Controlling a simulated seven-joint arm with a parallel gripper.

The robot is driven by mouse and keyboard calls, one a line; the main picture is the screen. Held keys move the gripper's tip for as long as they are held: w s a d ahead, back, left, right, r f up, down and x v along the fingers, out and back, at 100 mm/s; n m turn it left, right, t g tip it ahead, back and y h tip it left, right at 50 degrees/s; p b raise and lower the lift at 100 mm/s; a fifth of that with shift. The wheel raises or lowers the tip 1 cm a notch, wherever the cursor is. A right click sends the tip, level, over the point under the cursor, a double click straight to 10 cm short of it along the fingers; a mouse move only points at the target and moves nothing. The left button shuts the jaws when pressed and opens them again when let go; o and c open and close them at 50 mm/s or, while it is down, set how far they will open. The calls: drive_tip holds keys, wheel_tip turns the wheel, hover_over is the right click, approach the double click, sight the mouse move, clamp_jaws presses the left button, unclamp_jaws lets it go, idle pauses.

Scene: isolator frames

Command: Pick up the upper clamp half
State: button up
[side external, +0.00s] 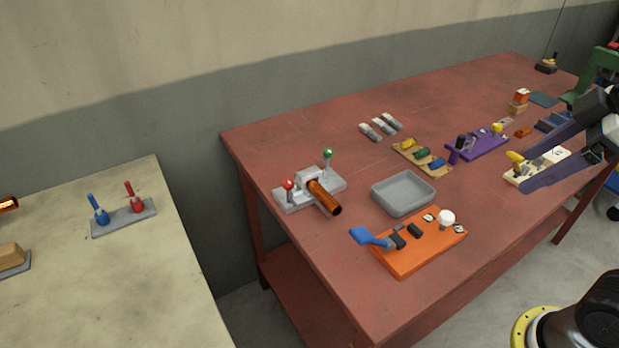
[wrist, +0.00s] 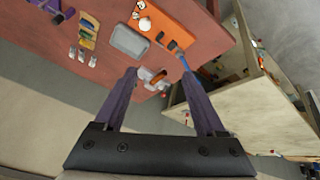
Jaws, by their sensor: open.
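A grey clamp fixture (side external: 290,198) stands on the red-brown table, left of the grey tray. A grey block (side external: 309,176), which looks like the upper clamp half, sits at its middle over a copper pipe (side external: 325,198) that sticks out toward the front. A red-knobbed post and a green-knobbed post stand at either side.
A grey tray (side external: 403,207) and an orange board with a blue lever (side external: 420,258) lie right of the clamp. Purple (side external: 478,146) and tan (side external: 405,157) boards lie farther back. A second table (side external: 120,270) stands left across a gap.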

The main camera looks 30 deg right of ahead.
drive_tip(key=w+a+r+n+y, duration=0.1)
drive_tip(key=w+a+r+n, duration=0.1)
drive_tip(key=w+r+n, duration=0.45)
drive_tip(key=n+g+y, duration=0.3)
drive_tip(key=n+g, duration=0.2)
drive_tip(key=g, duration=0.1)
hover_over(315, 169)
drive_tip(key=d, duration=0.3)
wheel_tip(315, 169, down, 23)
drive_tip(key=shift+s+f, duration=0.1)
drive_tip(key=shift+x, duration=2.9)
drive_tip(key=shift+a, duration=0.1)
clamp_jaws()
